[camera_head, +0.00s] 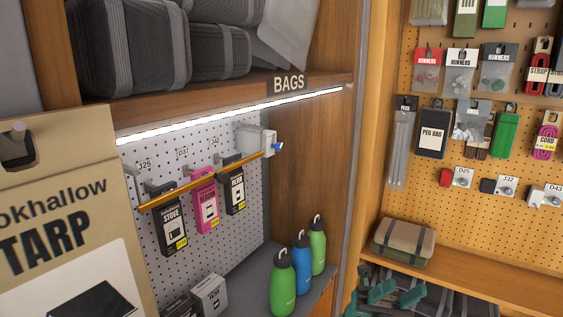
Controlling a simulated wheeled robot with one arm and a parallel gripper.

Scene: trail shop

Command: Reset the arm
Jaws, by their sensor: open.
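My arm and gripper do not show in the head view. The view faces a shelf bay with a white pegboard (141,207). A yellow bar (180,193) runs across the fronts of its hooks, ending at a white block (256,140) with a blue knob. Behind the bar hang a black stove pack (171,228), a pink pack (205,199) and another black pack (235,190).
A large tan tarp package (65,205) fills the near left. Green and blue bottles (302,264) stand on the lower shelf. Grey bags (128,45) lie above the BAGS sign (289,84). At right, an orange pegboard (470,215) holds small packs above a rolled bundle (403,242).

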